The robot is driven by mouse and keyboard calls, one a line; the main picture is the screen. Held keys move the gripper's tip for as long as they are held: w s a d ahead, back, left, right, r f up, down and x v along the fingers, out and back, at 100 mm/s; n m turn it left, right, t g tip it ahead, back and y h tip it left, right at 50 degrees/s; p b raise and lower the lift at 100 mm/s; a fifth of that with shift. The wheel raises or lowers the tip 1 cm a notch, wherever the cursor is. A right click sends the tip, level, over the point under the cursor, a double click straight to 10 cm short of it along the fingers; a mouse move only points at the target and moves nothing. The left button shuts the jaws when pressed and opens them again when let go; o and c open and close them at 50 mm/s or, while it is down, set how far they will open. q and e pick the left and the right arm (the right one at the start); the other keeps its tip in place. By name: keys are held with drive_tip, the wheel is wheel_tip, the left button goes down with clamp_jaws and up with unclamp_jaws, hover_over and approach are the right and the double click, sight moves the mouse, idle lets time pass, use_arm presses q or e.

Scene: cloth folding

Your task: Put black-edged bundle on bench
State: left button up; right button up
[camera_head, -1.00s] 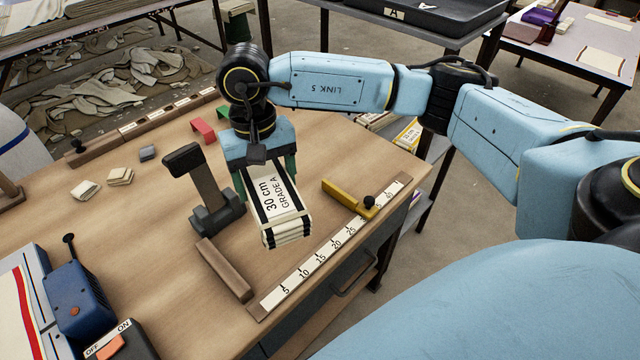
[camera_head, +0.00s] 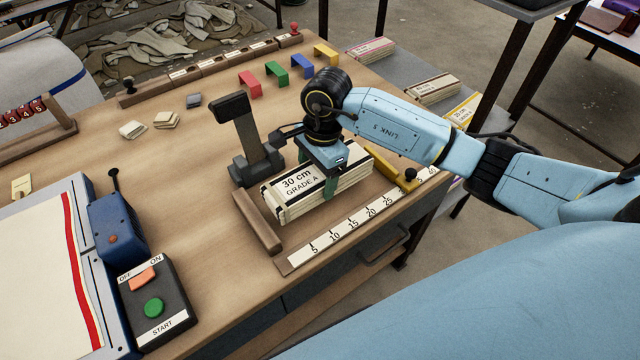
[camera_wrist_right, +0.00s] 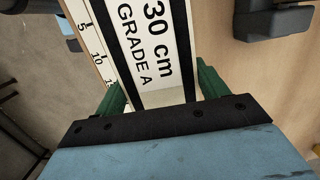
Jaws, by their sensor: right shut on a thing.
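The black-edged bundle (camera_head: 296,196) is a stack of pale folded cloth with a white band reading "30 cm GRADE A". It lies level at the bench's front, along the ruler and beside the wooden stop. I cannot tell whether its underside touches the bench (camera_head: 190,240). My right gripper (camera_head: 318,178) is shut across the bundle from above, with green fingers on its two long sides. In the right wrist view the bundle's label (camera_wrist_right: 150,45) shows between the green fingers (camera_wrist_right: 160,95). My left gripper is not in view.
A ruler strip (camera_head: 350,222) runs along the front edge, with a wooden stop (camera_head: 257,222) at its left end. A dark upright device (camera_head: 245,145) stands close behind the bundle. A yellow bar (camera_head: 392,168) lies to the right. A switch box (camera_head: 153,302) stands front left.

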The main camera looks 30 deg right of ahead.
wheel_tip(320, 180, down, 4)
drive_tip(key=shift+r, duration=0.1)
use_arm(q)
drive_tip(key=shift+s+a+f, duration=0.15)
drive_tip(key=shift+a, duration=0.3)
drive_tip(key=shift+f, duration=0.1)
use_arm(e)
drive_tip(key=o, duration=0.8)
drive_tip(key=shift+f+b, duration=0.3)
drive_tip(key=o, duration=0.4)
